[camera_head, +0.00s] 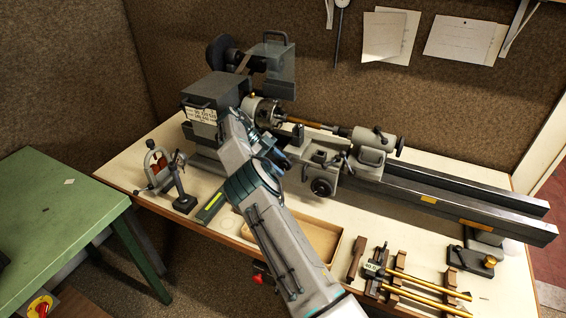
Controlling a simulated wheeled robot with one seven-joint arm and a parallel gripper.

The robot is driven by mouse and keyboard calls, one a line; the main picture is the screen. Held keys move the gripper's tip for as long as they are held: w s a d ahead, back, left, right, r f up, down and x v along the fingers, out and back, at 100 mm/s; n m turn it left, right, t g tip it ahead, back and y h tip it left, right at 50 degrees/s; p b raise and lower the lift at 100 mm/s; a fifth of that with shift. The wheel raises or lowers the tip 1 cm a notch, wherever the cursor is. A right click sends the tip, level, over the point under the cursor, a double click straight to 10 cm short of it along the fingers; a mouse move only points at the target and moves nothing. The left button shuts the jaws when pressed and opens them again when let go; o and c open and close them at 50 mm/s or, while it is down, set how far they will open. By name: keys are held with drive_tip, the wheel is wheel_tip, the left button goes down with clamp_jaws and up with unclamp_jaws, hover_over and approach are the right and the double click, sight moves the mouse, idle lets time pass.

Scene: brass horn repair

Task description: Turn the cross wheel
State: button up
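A grey metal lathe stands on the bench, with its long bed (440,196) running to the right. A black handwheel (321,187) on the front of its carriage (330,165) seems to be the cross wheel. Small handles and levers sit just above and beside it. My grey arm rises from the bottom of the picture and passes left of this wheel, in front of the headstock. Dark parts at the arm's far end, left of the carriage, may be my gripper (277,160). Its fingers cannot be made out, and I see no clear contact with the wheel.
The chuck (263,112) holds a brass-coloured rod towards the tailstock (372,143). A shallow wooden tray (318,237) lies in front, partly behind my arm. A rack with brass tubes (420,287) stands at right, a small clamp stand (183,196) at left. A green table (60,205) is farther left.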

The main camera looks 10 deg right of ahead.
drive_tip(key=shift+d+r, duration=0.1)
drive_tip(key=shift+r, duration=0.1)
drive_tip(key=shift+w+d+r, duration=0.1)
drive_tip(key=shift+d, duration=0.05)
idle(0.3)
wheel_tip(320, 180, up, 4)
drive_tip(key=shift+f, duration=0.15)
drive_tip(key=s+d+r+b, duration=0.5)
drive_tip(key=s+d+r, duration=0.1)
drive_tip(key=d, duration=0.4)
drive_tip(key=shift+r, duration=0.6)
